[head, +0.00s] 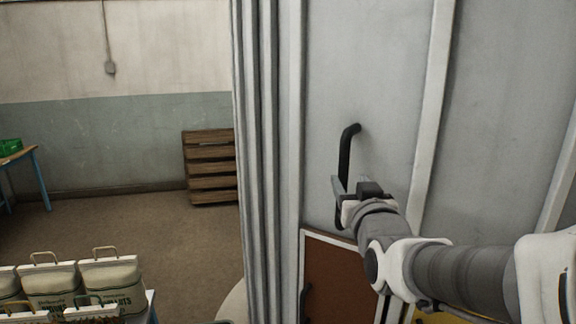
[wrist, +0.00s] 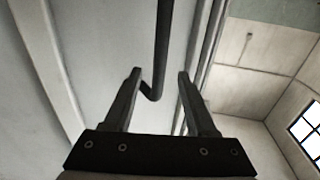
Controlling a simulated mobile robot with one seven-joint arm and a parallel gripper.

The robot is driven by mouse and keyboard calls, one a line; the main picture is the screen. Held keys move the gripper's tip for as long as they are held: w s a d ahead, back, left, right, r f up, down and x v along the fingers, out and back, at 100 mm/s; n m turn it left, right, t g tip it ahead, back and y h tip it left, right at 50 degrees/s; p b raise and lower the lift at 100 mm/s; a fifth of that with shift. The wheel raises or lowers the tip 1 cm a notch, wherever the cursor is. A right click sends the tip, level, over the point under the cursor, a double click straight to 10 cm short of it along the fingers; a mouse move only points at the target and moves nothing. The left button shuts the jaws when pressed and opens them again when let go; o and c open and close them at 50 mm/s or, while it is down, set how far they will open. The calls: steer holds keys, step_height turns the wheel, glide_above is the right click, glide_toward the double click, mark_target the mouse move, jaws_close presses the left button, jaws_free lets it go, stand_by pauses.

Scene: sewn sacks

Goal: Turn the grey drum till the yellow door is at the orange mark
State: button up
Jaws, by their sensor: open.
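The grey drum (head: 390,60) fills the right half of the head view, with pale upright ribs. A black bar handle (head: 348,155) stands upright on its wall. My gripper (head: 342,202) is open at the lower part of this handle. In the wrist view the handle (wrist: 163,40) runs down between the two open fingers (wrist: 160,73), and its bent lower end shows between them. I cannot tell whether a finger touches it. A patch of yellow (head: 440,317) shows low behind my arm; I cannot tell whether it is the yellow door. I see no orange mark.
A brown panel (head: 340,275) with a dark handle sits low on the drum. A grey ribbed upright (head: 262,150) stands at the drum's left edge. Labelled sacks (head: 110,280) stand at lower left. A wooden pallet (head: 210,168) leans at the wall; the floor before it is clear.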

mark_target(345, 172)
steer(key=shift+w+p, duration=0.6)
steer(key=shift+w, duration=2.95)
jaws_close()
